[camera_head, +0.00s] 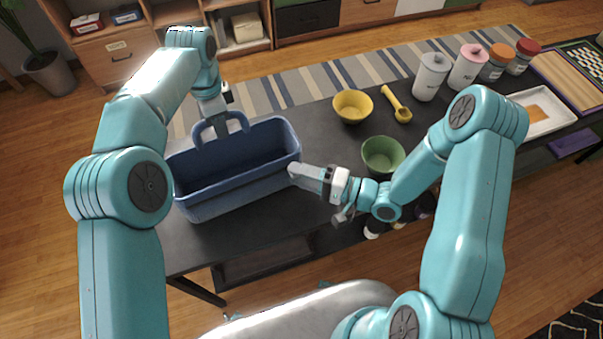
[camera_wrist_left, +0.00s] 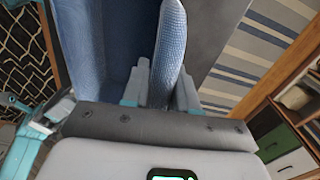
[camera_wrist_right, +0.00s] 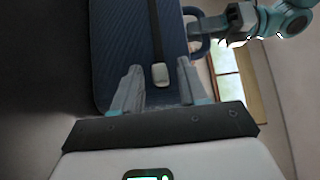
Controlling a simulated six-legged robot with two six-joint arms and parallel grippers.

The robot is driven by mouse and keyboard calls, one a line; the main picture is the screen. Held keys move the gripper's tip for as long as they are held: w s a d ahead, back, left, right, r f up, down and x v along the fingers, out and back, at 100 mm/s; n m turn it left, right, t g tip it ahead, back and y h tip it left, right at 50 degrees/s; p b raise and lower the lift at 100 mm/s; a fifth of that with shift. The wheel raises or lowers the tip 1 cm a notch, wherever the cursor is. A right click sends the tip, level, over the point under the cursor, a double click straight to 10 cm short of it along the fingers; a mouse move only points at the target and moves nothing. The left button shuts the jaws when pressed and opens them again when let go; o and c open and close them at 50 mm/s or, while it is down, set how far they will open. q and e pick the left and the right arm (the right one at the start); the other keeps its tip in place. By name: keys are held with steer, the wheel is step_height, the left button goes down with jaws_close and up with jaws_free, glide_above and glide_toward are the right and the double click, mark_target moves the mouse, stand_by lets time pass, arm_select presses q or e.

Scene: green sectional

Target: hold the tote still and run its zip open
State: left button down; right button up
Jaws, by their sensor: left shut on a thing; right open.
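The blue tote (camera_head: 240,180) stands on the dark table; its inside shows from above. My left gripper (camera_head: 222,118) is shut on the tote's far side, by the raised handle; in the left wrist view its fingers (camera_wrist_left: 163,82) straddle a blue woven edge. My right gripper (camera_head: 296,170) is at the tote's right end. In the right wrist view a dark zip strip (camera_wrist_right: 154,30) runs down the blue woven tote (camera_wrist_right: 115,50) to a pale pull (camera_wrist_right: 160,75). The open right fingers (camera_wrist_right: 158,84) are on both sides of the pull, with gaps showing.
A yellow bowl (camera_head: 352,105), a yellow scoop (camera_head: 397,104) and a green bowl (camera_head: 382,156) stand right of the tote. Several lidded jars (camera_head: 431,77) and a white tray (camera_head: 540,112) are farther right. The dark table top (camera_head: 310,125) is bare between tote and bowls.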

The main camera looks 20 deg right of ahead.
jaws_close()
steer(key=shift+a, duration=0.1)
steer(key=a, duration=0.7)
steer(key=s+a, duration=0.1)
steer(key=a, duration=0.6)
steer(key=s+a, duration=0.1)
steer(key=a, duration=0.6)
steer(key=shift+s, duration=0.15)
jaws_free()
